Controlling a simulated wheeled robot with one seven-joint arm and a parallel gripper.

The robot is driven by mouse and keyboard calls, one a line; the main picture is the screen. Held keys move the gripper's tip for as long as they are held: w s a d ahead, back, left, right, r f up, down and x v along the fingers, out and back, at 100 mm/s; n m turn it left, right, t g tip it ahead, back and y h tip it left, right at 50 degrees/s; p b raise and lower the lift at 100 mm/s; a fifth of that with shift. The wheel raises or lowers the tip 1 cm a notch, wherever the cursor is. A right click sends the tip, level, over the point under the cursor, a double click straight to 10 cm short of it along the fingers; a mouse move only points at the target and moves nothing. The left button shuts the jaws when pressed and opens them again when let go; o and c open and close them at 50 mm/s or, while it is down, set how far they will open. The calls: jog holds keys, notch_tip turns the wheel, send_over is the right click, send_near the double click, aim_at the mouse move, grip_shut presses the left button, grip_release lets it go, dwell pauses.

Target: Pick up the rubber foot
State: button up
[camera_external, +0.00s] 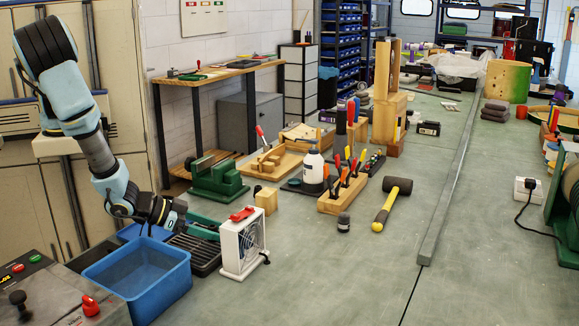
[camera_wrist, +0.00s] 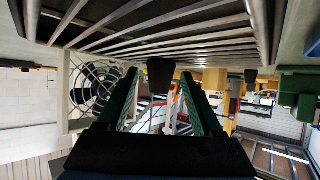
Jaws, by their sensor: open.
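The wrist view appears upside down. A small black tapered block, likely the rubber foot (camera_wrist: 160,78), shows there between the tips of my green fingers. It seems to stand at the end of the black ribbed tray (camera_wrist: 170,36); whether on it or just beyond is unclear. My gripper (camera_wrist: 160,92) is open, with a finger on each side of the block in the picture. I cannot tell whether the block lies between them or farther off. In the external view my gripper (camera_external: 208,228) is low over the tray (camera_external: 193,258), beside the fan box; the foot cannot be made out.
The white fan box (camera_external: 240,245) with a red handle stands close to my fingers. A blue bin (camera_external: 140,278) is in front of the tray. A green block fixture (camera_external: 218,180) and a small wooden block (camera_external: 266,200) stand behind.

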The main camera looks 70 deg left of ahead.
grip_shut()
dwell(0.5)
